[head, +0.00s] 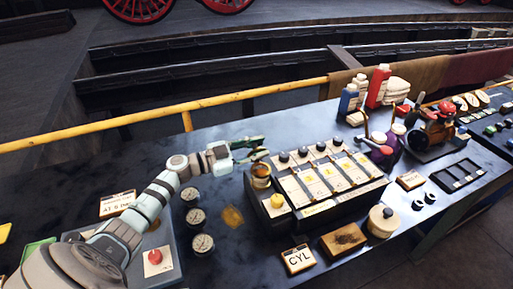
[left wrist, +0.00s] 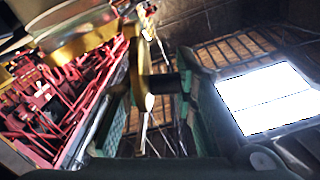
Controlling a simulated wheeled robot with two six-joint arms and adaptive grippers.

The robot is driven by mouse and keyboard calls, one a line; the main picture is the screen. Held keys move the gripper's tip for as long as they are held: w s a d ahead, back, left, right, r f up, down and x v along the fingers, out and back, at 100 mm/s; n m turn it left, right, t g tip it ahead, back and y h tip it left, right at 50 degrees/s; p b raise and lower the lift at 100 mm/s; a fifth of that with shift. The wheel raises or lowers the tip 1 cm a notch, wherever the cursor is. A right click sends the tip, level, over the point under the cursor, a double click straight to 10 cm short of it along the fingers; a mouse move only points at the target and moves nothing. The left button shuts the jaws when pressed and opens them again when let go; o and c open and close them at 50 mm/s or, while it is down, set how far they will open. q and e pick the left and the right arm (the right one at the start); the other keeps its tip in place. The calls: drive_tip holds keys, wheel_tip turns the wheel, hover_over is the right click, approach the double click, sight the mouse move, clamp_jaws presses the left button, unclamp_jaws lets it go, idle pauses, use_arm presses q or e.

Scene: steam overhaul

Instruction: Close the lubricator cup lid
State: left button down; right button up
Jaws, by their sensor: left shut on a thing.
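The brass lubricator cup (head: 261,172) stands at the left end of the lubricator box (head: 320,190), with amber colour showing inside its open top. My left gripper (head: 255,150) is just above and behind the cup, with its green fingers around a thin part at the cup's rim. In the left wrist view, my left gripper (left wrist: 160,95) has a brass piece with a black stub between its fingers; this looks like the cup's lid (left wrist: 138,75), standing tilted up. My right gripper is not in view.
Several gauges (head: 196,218) lie on the dark bench left of the box. A CYL sign (head: 298,259), a wooden block (head: 343,239) and a round tin (head: 382,221) stand in front. Bottles (head: 378,85) stand behind at right. A yellow rail (head: 150,122) runs along the back.

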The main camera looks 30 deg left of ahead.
use_arm(q)
drive_tip(key=c, duration=1.4)
unclamp_jaws()
drive_tip(key=shift+c, duration=0.2)
drive_tip(key=shift+a, duration=0.1)
drive_tip(key=shift+s+a+f, duration=0.1)
drive_tip(key=shift+s+a, duration=0.1)
drive_tip(key=shift+s, duration=0.1)
drive_tip(key=v, duration=1.1)
drive_tip(key=shift+s, duration=0.15)
